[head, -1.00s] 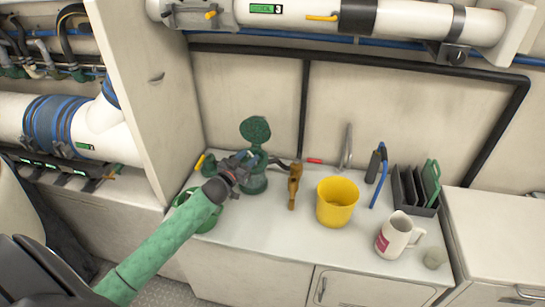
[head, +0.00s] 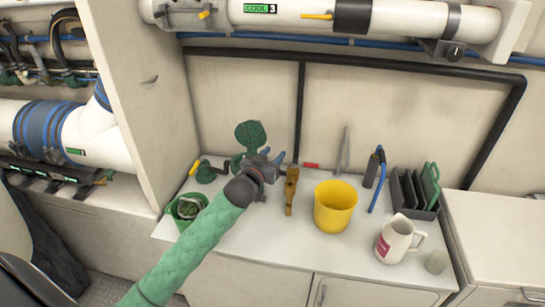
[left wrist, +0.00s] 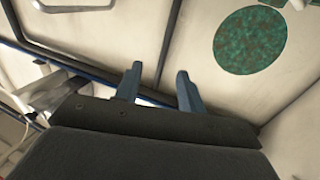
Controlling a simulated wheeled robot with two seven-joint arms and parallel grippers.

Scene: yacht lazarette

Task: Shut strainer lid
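The strainer's round green lid (head: 250,134) stands raised, tilted up above the strainer body (head: 238,163) on the white counter. In the left wrist view the lid (left wrist: 249,40) is a mottled green disc at upper right. My left gripper (head: 273,157) is in front of the strainer and a little right of it, below the lid. It hides most of the strainer body. In the left wrist view its two blue-grey fingers (left wrist: 157,82) are apart with nothing between them. The lid is to the right of the fingers, not touching them. My right gripper is in neither view.
A green bucket (head: 173,212) stands at the counter's left end. A tall cabinet panel (head: 150,110) bounds the left side.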

